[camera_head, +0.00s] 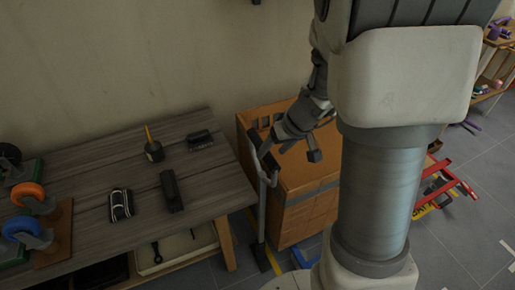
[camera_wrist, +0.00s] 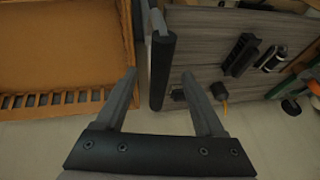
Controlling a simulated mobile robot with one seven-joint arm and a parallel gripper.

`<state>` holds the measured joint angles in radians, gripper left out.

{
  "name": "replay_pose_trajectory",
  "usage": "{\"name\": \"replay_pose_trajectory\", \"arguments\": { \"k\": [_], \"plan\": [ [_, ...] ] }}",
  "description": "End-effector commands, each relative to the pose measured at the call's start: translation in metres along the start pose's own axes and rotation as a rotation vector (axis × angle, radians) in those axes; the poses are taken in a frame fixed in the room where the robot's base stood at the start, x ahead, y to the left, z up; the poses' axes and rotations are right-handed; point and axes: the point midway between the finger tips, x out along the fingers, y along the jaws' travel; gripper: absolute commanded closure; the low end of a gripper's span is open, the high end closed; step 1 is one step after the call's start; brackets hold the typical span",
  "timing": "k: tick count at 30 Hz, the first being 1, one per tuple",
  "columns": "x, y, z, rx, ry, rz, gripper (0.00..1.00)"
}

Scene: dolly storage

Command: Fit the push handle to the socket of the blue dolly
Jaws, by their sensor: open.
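A blue frame (camera_head: 307,249), likely the blue dolly, shows on the floor beside the box, mostly hidden behind my arm. Its socket cannot be made out.
The wooden workbench (camera_head: 95,165) at left carries several dark tools and castor wheels. A red dolly (camera_head: 446,183) is on the floor at right. A shelf (camera_head: 490,88) stands at far right.

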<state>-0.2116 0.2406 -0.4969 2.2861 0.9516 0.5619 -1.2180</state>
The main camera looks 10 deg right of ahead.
Motion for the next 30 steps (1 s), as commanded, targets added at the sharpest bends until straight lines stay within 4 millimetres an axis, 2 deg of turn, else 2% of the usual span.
{"name": "replay_pose_trajectory", "arguments": {
  "k": [1, 3, 9, 12, 17, 25, 26, 30],
  "plan": [
    [0.016, 0.001, 0.002, 0.0, -0.004, 0.0, 0.29],
    [0.029, 0.001, 0.003, 0.0, -0.004, 0.0, 0.29],
    [0.061, 0.0, 0.001, -0.001, -0.002, -0.001, 0.29],
    [0.07, 0.0, 0.001, 0.0, -0.001, 0.0, 0.29],
    [0.077, 0.0, 0.0, 0.0, 0.001, 0.0, 0.29],
    [0.078, -0.001, -0.001, 0.0, 0.001, 0.0, 0.29],
    [0.078, -0.001, -0.001, 0.0, 0.001, -0.001, 0.33],
    [0.078, -0.001, 0.0, 0.0, 0.001, -0.001, 0.58]
  ]
}}
